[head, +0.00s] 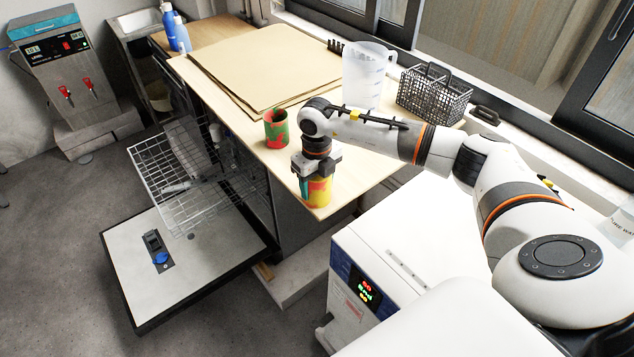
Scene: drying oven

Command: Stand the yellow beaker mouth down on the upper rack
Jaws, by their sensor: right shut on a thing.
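The yellow beaker (319,194), with red patches, is at the front corner of the wooden counter. My right gripper (314,178) comes down over it from above and is shut on it. The gripper hides the beaker's top, and I cannot tell whether its base touches the counter. The upper rack (185,185) is a wire basket pulled out of the open drying oven, to the left of and lower than the counter. A few small items lie in the rack, too unclear to name. My left gripper is not in view.
A green and red beaker (276,129) stands on the counter behind the gripper. A clear pitcher (366,75), a black wire basket (432,95) and brown sheets (262,62) are farther back. The oven's lowered door (200,262) lies below the rack. A white machine (385,262) stands at front right.

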